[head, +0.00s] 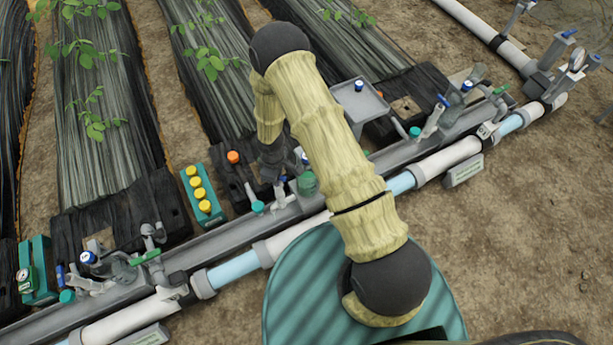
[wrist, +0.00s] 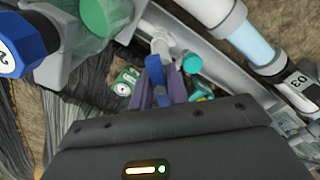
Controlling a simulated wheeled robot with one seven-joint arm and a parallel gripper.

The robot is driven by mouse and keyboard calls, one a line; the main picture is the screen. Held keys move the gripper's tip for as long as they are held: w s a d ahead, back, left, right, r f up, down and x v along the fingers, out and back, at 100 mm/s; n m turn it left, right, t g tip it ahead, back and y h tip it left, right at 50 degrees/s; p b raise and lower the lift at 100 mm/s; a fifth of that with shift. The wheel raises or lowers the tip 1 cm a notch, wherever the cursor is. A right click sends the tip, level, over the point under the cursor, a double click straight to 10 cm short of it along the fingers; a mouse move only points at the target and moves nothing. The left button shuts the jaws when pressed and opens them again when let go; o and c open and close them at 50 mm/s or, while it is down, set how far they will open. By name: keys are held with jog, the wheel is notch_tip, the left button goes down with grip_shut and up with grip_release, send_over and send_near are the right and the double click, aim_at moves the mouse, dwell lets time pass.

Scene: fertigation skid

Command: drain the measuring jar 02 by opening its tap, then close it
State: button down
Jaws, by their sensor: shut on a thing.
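A jar with a green part (wrist: 100,15) stands at the upper left of the wrist view. Its green part also shows in the head view (head: 307,183), just right of my gripper. I take it for measuring jar 02; its liquid level cannot be read. A pale grey tap (wrist: 162,38) sits beside it. In the head view my arm hides much of this station. Whether the tap is open or closed cannot be told.
A teal cap (wrist: 192,63) sits close to the right of the fingers. A blue piece with a round label (wrist: 25,45) is near at left. The main pipe (head: 455,157) runs along the rail. A teal box with yellow caps (head: 203,196) stands left of the station.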

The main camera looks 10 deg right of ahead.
jog(key=n+p, duration=0.3)
jog(key=n, duration=0.4)
jog(key=shift+r, duration=0.2)
jog(key=n+p, duration=0.1)
jog(key=n, duration=0.2)
jog(key=shift+f, duration=0.2)
dwell(6.6)
